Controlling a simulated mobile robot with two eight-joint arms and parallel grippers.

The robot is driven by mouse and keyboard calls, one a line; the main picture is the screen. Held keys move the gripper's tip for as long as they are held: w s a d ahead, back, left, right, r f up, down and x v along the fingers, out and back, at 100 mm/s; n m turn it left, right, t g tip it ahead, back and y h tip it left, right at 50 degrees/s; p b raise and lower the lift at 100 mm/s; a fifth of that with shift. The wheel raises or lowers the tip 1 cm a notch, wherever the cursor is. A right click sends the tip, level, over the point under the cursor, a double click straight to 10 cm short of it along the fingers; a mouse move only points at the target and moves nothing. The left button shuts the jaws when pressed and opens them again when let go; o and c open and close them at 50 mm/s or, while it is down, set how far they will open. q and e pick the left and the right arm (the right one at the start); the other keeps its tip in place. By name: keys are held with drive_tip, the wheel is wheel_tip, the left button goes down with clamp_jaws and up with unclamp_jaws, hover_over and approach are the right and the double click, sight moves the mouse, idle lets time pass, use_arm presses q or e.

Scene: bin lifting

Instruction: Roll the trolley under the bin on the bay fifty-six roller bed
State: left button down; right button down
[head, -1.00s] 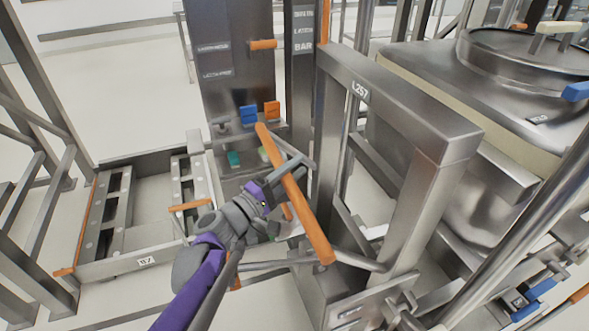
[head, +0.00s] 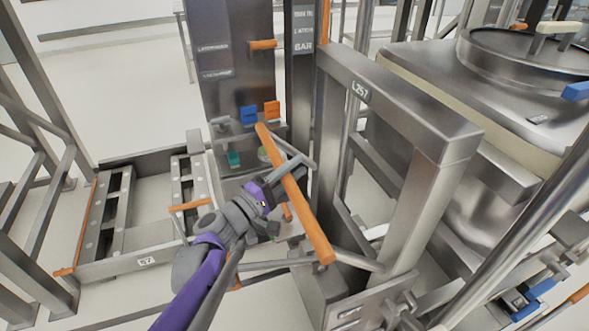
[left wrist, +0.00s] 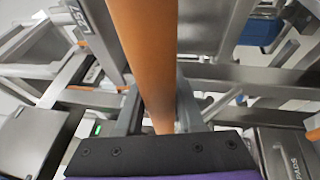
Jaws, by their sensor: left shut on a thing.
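The trolley (head: 432,150) is a steel frame labelled L257 in the middle of the head view. An orange handle bar (head: 316,232) slopes across its near left side. My left gripper (head: 285,178) is shut on this bar, and the bar (left wrist: 145,50) runs up between its fingers in the left wrist view. A large steel bin (head: 425,75) with a round lid stands beyond the trolley frame at upper right. Its underside is partly hidden by the frame. I cannot make out a bay fifty-six label. My right gripper is not in view.
A dark steel column (head: 237,60) with orange and blue blocks stands behind my left gripper. A low steel frame (head: 100,268) with slotted rails lies on the floor at left. Steel posts (head: 540,190) stand close at right. Pale open floor (head: 110,80) shows at upper left.

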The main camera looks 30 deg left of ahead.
use_arm(q)
drive_tip(key=shift+s+a+p, duration=0.25)
drive_tip(key=shift+s+p, duration=0.05)
drive_tip(key=shift+p, duration=0.05)
drive_tip(key=shift+s+a, duration=0.1)
drive_tip(key=c, duration=0.5)
unclamp_jaws()
drive_tip(key=v, duration=1)
drive_tip(key=shift+s+f+p, duration=0.15)
drive_tip(key=shift+s+p, duration=0.2)
